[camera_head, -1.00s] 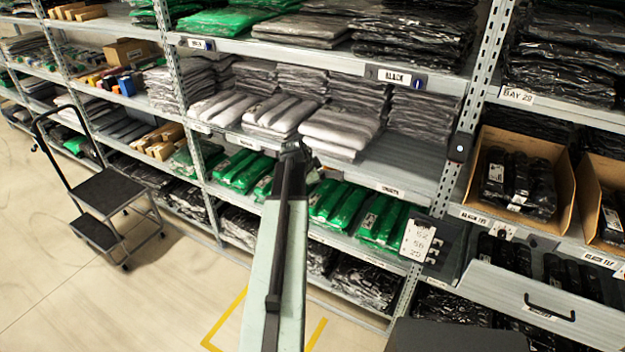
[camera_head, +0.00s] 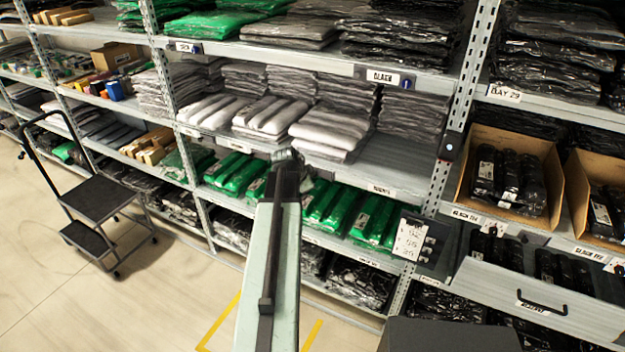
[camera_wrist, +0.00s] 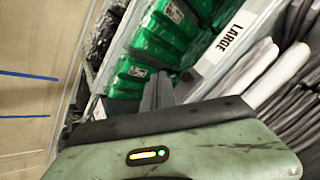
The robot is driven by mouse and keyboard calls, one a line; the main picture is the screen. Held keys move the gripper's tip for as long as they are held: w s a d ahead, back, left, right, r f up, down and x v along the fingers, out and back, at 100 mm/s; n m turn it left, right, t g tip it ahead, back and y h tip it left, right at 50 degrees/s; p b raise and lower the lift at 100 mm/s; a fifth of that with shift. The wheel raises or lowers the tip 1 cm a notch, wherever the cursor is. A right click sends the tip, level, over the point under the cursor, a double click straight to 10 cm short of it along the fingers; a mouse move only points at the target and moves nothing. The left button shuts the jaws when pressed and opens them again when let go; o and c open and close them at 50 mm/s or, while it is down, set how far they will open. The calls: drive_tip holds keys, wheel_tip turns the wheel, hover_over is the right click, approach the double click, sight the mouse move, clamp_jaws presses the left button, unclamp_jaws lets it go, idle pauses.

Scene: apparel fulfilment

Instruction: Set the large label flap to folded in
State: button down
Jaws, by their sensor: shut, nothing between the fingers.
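The large label flap (camera_wrist: 232,42) shows in the wrist view as a white strip printed LARGE on the shelf's front edge, upper right of my fingers. Whether it is folded in or out I cannot tell. My gripper (camera_wrist: 158,90) is shut and empty, its dark fingers pointing toward the shelf front, left of and below the label. In the head view my gripper (camera_head: 288,158) is at the front edge of the middle shelf, below stacked grey and white garments. There the large label is not readable and may be hidden behind my arm. Contact with the flap cannot be seen.
Green packs (camera_head: 340,208) lie on the shelf below. Other labels sit along the shelf edge, one at right (camera_head: 382,190). A rack post (camera_head: 447,150) stands right. A pull-out drawer (camera_head: 540,300) juts out lower right. A black step stool (camera_head: 100,205) stands on open floor at left.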

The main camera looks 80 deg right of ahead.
drive_tip(key=w+a+r+p, duration=0.4)
drive_tip(key=r+p, duration=0.4)
drive_tip(key=shift+w, duration=0.25)
